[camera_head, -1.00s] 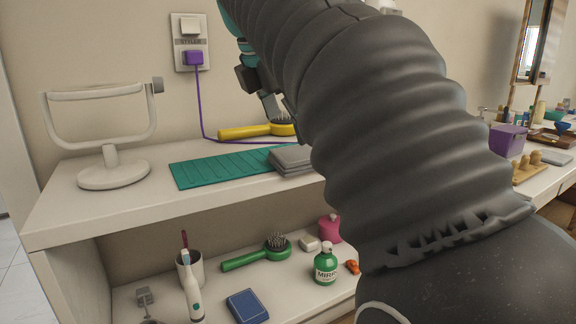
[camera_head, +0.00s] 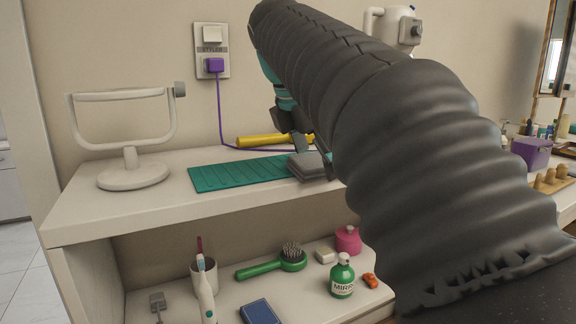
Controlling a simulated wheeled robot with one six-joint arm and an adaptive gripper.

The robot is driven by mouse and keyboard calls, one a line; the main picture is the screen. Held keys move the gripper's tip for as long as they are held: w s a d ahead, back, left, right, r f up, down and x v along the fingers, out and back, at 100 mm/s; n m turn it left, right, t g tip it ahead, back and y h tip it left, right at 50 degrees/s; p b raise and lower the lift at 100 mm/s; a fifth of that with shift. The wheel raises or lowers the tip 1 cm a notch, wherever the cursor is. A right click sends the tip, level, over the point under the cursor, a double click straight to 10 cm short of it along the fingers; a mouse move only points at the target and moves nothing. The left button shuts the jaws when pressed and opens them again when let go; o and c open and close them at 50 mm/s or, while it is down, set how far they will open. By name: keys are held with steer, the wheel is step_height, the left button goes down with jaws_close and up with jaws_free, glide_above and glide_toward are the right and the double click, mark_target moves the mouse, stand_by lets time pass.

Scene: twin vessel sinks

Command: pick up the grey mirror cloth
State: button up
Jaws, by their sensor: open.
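The grey mirror cloth (camera_head: 308,172) lies folded in a small stack on the upper shelf, at the right end of the teal mat. My arm covers its right side. My gripper (camera_head: 303,146) is open and points down just above and behind the cloth. It is partly hidden by my arm. I cannot tell whether its fingertips touch the cloth.
A teal mat (camera_head: 238,174), a white mirror stand (camera_head: 132,176) and a yellow brush (camera_head: 262,140) share the upper shelf. A purple cord (camera_head: 220,110) hangs from the wall plug. Below are a green brush (camera_head: 262,268), a green bottle (camera_head: 342,278) and a cup (camera_head: 204,277).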

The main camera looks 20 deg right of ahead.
mark_target(316, 159)
steer(key=shift+f, duration=0.25)
stand_by(0.3)
steer(key=c, duration=1.3)
steer(key=shift+c, duration=0.2)
steer(key=shift+r, duration=0.15)
steer(key=shift+r, duration=0.4)
step_height(316, 159, up, 4)
steer(key=shift+p, duration=0.95)
steer(key=s+d+r+p, duration=0.1)
steer(key=d+r+p, duration=0.1)
steer(key=d+r, duration=0.4)
steer(key=d, duration=0.5)
steer(key=shift+s+d+r+p, duration=0.2)
steer(key=shift+s+d+p, duration=0.05)
steer(key=shift+s+p, duration=0.15)
